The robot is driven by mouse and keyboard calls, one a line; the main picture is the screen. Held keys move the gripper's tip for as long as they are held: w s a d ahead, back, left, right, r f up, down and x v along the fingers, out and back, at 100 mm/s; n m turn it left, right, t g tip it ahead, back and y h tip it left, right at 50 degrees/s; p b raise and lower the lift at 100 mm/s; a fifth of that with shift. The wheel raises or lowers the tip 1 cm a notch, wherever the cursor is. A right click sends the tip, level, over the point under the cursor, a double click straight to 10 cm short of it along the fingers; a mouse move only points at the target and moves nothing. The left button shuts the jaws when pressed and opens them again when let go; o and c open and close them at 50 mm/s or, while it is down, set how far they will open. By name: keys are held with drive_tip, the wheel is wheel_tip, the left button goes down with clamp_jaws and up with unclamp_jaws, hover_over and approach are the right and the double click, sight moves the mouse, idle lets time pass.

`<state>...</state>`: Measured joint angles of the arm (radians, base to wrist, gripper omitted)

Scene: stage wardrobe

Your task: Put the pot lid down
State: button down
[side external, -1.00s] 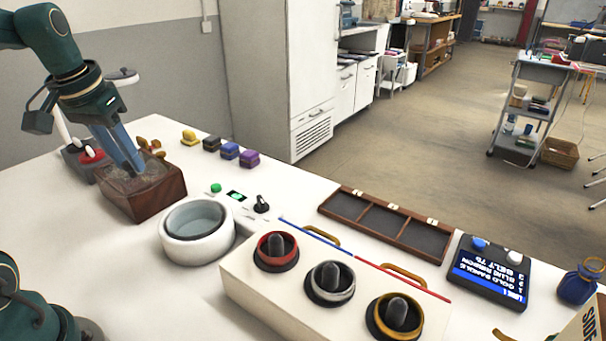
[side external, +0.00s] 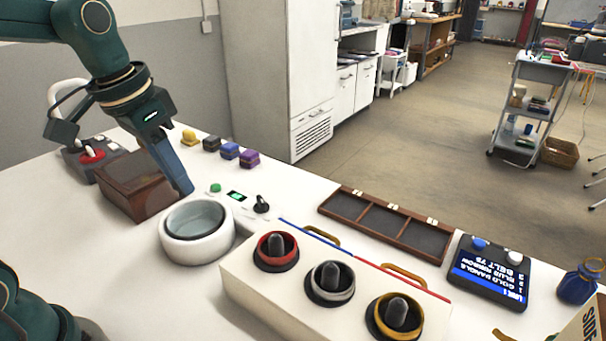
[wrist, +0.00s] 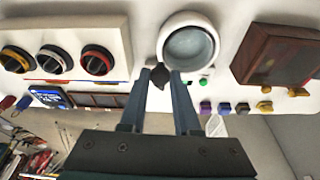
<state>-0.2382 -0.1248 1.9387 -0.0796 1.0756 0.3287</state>
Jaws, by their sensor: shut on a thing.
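The white round pot (side external: 179,247) stands on the table with a pale, glassy round surface inside its rim; it also shows in the wrist view (wrist: 211,33). I cannot tell whether that surface is a lid or the pot's contents. My gripper (side external: 187,192) points down beside the pot's back rim, close to the green button. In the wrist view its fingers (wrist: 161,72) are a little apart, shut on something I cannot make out. A dark shape in line with their gap looks like the black rotary switch (wrist: 160,78) beyond. No separate pot lid can be made out.
A brown wooden box (side external: 137,182) stands left of the pot. A control panel with red, silver and gold rings (side external: 331,283) stands right of it. The black rotary switch (side external: 262,204), green button (side external: 216,187) and a divided tray (side external: 384,223) lie behind.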

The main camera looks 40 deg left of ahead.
drive_tip(key=shift+d+f, duration=0.15)
drive_tip(key=shift+d, duration=0.2)
drive_tip(key=shift+a+n, duration=0.1)
drive_tip(key=shift+n, duration=0.2)
drive_tip(key=shift+r, duration=0.4)
drive_tip(key=r, duration=0.4)
drive_tip(key=shift+w+d+r, duration=0.1)
drive_tip(key=shift+d+r, duration=0.1)
drive_tip(key=s+d+m+g+h, duration=0.1)
drive_tip(key=s+d+m, duration=0.25)
drive_tip(key=d, duration=0.55)
drive_tip(key=s+d+m+h, duration=0.1)
drive_tip(key=s+d+m, duration=0.1)
drive_tip(key=d+m, duration=0.5)
drive_tip(key=s+d+m+g+h, duration=0.1)
drive_tip(key=s+d+m, duration=0.2)
drive_tip(key=d, duration=0.8)
drive_tip(key=f, duration=1)
drive_tip(key=s+f, duration=0.1)
drive_tip(key=f, duration=0.4)
drive_tip(key=shift+f, duration=0.25)
drive_tip(key=shift+w+f, duration=0.1)
drive_tip(key=shift+f, duration=2.15)
